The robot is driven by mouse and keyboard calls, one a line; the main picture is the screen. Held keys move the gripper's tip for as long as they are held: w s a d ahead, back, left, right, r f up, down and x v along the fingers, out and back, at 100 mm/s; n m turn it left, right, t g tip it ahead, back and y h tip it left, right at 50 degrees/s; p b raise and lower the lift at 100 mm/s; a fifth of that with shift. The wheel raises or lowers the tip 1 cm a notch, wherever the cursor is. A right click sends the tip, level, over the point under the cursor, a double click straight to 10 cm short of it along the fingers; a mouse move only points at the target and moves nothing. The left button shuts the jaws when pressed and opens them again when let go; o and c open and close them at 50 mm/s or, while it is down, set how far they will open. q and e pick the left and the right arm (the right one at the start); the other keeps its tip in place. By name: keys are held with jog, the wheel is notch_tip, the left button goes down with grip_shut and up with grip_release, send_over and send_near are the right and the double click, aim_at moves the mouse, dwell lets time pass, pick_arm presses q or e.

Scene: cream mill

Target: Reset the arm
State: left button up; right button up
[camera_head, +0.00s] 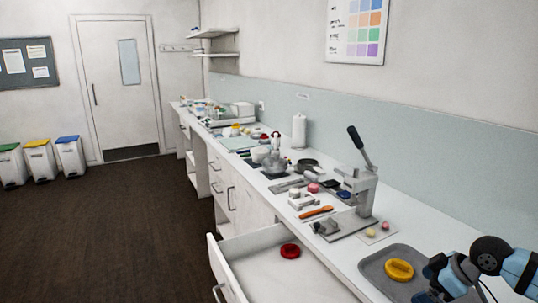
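My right arm comes in at the lower right corner, over the near end of the white counter (341,252). Its gripper (432,291) is partly cut off by the lower edge, close to the right side of a grey tray (372,268). I cannot make out its fingers or whether it holds anything. A yellow round piece (399,270) lies on the tray, left of the arm. My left arm and gripper do not show.
A white drawer (262,243) stands pulled out, with a red round piece (290,251) inside. A lever press (362,190) stands on the counter behind the tray. Several small items crowd the counter farther back. The dark floor (110,230) at left is clear.

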jog(key=s+a+f+t+y+p, duration=0.1)
jog(key=s+a+f+p, duration=0.15)
jog(key=a+f, duration=0.6)
pick_arm(q)
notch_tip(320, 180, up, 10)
jog(key=p, duration=0.7)
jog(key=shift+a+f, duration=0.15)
pick_arm(e)
jog(key=s+a+f+m+t+h, duration=0.1)
jog(key=s+a+f+m+t, duration=0.1)
jog(key=s+a, duration=0.4)
jog(key=s+a+f+m+t+h, duration=0.1)
jog(key=s+a+f+m+t, duration=0.2)
jog(key=s, duration=1)
jog(key=a+f+m, duration=0.1)
jog(key=a, duration=0.2)
jog(key=shift+s+a+f+h, duration=0.2)
jog(key=shift+a+f+h, duration=0.1)
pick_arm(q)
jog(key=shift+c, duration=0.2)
